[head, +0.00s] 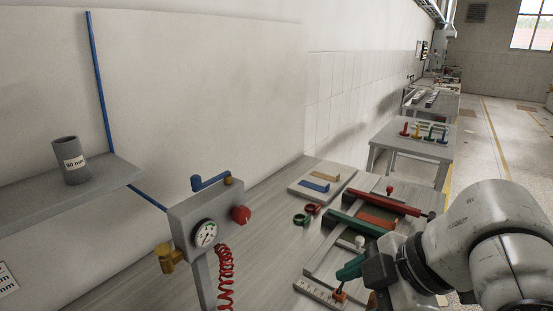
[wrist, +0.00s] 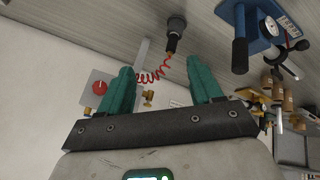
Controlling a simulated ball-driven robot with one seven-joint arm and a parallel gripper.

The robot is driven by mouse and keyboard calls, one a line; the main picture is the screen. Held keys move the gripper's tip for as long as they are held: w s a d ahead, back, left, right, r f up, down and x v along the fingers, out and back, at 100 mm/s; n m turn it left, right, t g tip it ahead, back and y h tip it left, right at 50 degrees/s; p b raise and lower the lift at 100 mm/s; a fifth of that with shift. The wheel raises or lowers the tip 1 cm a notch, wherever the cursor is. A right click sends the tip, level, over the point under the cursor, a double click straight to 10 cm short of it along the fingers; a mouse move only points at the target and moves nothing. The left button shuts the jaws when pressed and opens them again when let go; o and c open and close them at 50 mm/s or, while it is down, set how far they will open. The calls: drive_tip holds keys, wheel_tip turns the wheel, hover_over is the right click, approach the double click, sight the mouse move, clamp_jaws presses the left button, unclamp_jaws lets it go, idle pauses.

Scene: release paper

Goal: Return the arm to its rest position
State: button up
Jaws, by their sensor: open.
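My gripper (head: 350,270) is in the lower right of the head view, over the front of the grey workbench (head: 262,215). My arm reaches in from the right edge. In the wrist view my gripper (wrist: 162,84) shows two teal fingers spread well apart, with nothing between them that they touch. The wrist view is tilted, with the bench surface along its top. A small orange-red item (head: 340,294) shows just below the fingers in the head view; I cannot tell whether they touch it.
A gauge box (head: 205,215) with a red coiled hose (head: 226,275) stands left of my gripper. A rail fixture with a red bar (head: 385,200) and a green bar (head: 355,222) lies behind it. A shelf (head: 75,190) holds a grey cup (head: 70,161). Floor (head: 495,135) is clear at right.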

wheel_tip(320, 180, down, 4)
drive_tip(key=w+m+t+y, duration=0.2)
drive_tip(key=w+m+t, duration=0.1)
drive_tip(key=m, duration=0.5)
drive_tip(key=s+d+f+m+h, duration=0.1)
drive_tip(key=s+d+f+m, duration=0.1)
drive_tip(key=f, duration=0.3)
drive_tip(key=s+d+f+m+h, duration=0.2)
drive_tip(key=s+d+f+m, duration=0.1)
drive_tip(key=f, duration=0.3)
drive_tip(key=s+d+f+m+h, duration=0.1)
drive_tip(key=s+d+f+m, duration=0.2)
drive_tip(key=s+f, duration=0.1)
drive_tip(key=shift+f+h, duration=0.4)
drive_tip(key=shift+f, duration=0.5)
drive_tip(key=s+d+f+m+g+h, duration=0.1)
drive_tip(key=s+d+f, duration=0.3)
drive_tip(key=s, duration=0.5)
drive_tip(key=s+d+f+m+g+h, duration=0.2)
drive_tip(key=s+d+f+g, duration=0.2)
drive_tip(key=s+f, duration=0.3)
drive_tip(key=shift+s+f+g, duration=0.2)
drive_tip(key=shift+s+g, duration=0.1)
drive_tip(key=shift+s, duration=0.55)
